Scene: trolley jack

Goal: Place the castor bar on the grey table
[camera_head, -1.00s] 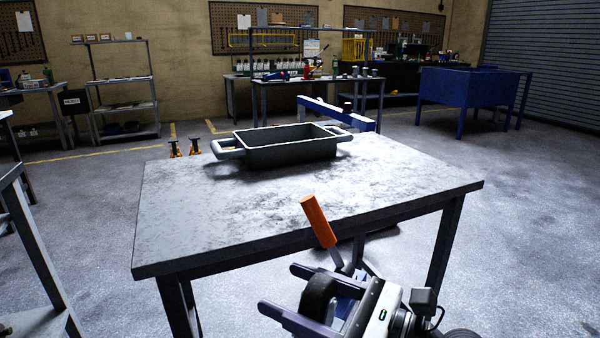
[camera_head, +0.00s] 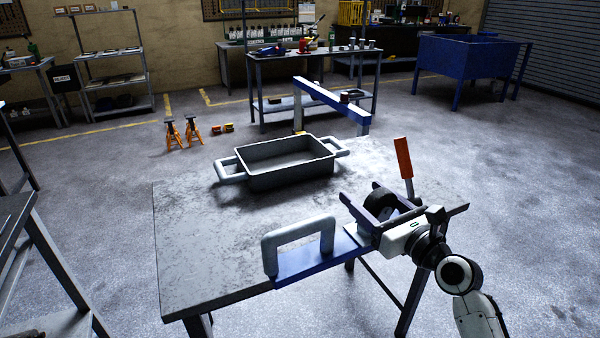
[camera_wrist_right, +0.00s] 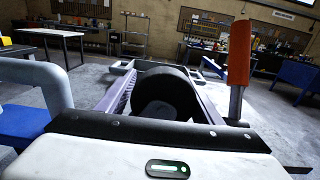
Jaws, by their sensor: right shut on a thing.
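The castor bar is a blue bar (camera_head: 315,262) with a grey loop handle (camera_head: 298,243) at its left and a black round castor (camera_head: 380,203) at its right. An orange grip (camera_head: 403,158) stands up beside the castor. My right gripper (camera_head: 372,208) is shut on the castor end, its fingers either side of the black part; this also shows in the right wrist view (camera_wrist_right: 160,95). The bar lies across the front edge of the grey table (camera_head: 200,245); I cannot tell whether it touches the top. My left gripper is not in view.
A dark tray (camera_head: 285,180) with grey side handles stands at the table's back. A long blue beam (camera_head: 330,103) is behind it. The table's left and middle are clear. Orange stands (camera_head: 182,133) are on the floor beyond, and a blue bin (camera_head: 470,60) is at right.

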